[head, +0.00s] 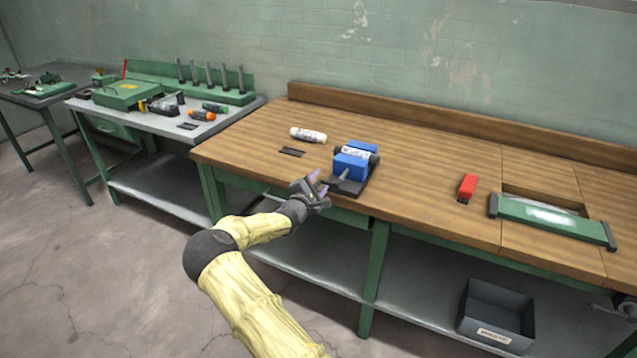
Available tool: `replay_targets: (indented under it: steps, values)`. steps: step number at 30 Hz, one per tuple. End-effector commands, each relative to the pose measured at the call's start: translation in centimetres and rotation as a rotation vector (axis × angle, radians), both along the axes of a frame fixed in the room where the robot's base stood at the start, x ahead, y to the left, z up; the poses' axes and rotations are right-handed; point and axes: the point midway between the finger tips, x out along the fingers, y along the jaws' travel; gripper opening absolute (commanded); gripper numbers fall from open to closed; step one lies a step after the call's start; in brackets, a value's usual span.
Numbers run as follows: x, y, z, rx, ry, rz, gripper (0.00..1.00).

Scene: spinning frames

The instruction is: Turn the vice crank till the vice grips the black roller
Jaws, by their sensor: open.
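The blue vice (350,166) sits on a dark base near the front edge of the wooden bench. A roller (357,154) with dark ends and a pale label lies across it between the blue jaws; whether the jaws touch it cannot be told. A thin grey rod (344,175), seemingly part of the crank, sticks out of the vice's near side. My gripper (316,185) is open at the bench's front edge, left of the vice and close to the crank side. No contact with the crank can be made out; the crank's handle end is not clear.
A white roller (308,135) and a flat black piece (292,152) lie left of the vice. A red object (467,187) and a green-framed panel (550,218) lie to the right. A dark bin (496,317) stands on the lower shelf. The bench behind the vice is clear.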

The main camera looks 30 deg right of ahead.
Motion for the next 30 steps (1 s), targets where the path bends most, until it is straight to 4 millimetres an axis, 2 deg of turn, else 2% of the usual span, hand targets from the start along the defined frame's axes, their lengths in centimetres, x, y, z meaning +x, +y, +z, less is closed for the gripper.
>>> replay_targets:
  steps: [3,4,9,10,30]
  values:
    - [-0.02,0.02,-0.01,0.0,0.0,0.0,0.43]
    - [-0.02,0.02,-0.01,0.0,0.0,0.0,0.39]
    - [-0.03,0.04,0.0,0.0,0.0,0.0,0.05]
    - [-0.03,0.04,0.01,-0.001,-0.001,0.001,0.02]
    - [-0.02,0.0,0.29,0.0,-0.01,0.0,0.02]
